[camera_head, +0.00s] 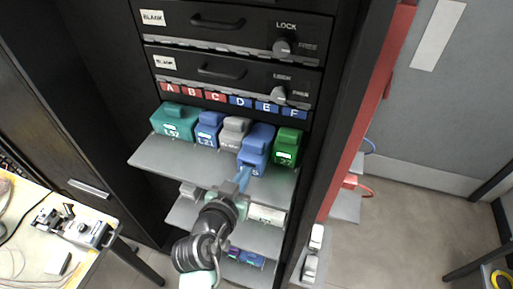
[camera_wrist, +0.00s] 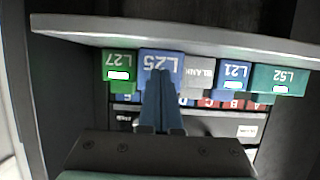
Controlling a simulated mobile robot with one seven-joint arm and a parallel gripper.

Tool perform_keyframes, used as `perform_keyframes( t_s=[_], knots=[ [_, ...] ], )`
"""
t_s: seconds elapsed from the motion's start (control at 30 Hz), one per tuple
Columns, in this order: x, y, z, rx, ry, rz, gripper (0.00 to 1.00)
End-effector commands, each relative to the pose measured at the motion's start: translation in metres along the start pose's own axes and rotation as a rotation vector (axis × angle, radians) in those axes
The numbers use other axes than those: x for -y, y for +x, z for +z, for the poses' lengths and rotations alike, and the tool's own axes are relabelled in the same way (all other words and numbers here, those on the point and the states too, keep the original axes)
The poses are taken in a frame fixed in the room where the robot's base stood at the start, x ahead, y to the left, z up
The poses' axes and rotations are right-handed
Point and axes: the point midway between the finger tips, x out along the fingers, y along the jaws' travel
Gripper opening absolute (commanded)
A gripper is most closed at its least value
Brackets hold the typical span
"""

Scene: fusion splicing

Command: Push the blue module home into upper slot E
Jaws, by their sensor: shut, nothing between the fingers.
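The blue module, marked L25 in the wrist view (camera_wrist: 160,61), sits under the blue E label (camera_head: 265,106) in the upper row. In the head view the blue module (camera_head: 257,146) stands out further toward the front than its neighbours. My gripper (camera_head: 243,179) is shut and empty, its fingertips at the lower front of this module. In the wrist view my gripper (camera_wrist: 161,75) overlaps the module's front face; whether it touches cannot be told. The fingers hide part of the face. The back of slot E is hidden.
A grey blank module (camera_head: 234,132) on the left and a green L27 module (camera_head: 287,146) on the right flank it closely. A blue L21 (camera_head: 208,128) and teal L52 (camera_head: 175,121) stand further left. A grey shelf (camera_head: 160,158) juts out below. The red-edged rack side (camera_head: 355,130) bounds the right.

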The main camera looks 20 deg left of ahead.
Motion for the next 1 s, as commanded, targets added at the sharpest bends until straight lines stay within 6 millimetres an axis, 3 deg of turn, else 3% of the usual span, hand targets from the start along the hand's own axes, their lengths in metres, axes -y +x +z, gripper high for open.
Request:
perform_keyframes(
  t_s=[0.83,1.0],
  knots=[
    [0.000,0.049,-0.017,-0.001,-0.001,0.000,0.00],
    [0.000,0.043,-0.015,0.001,0.000,-0.001,0.00]
  ],
)
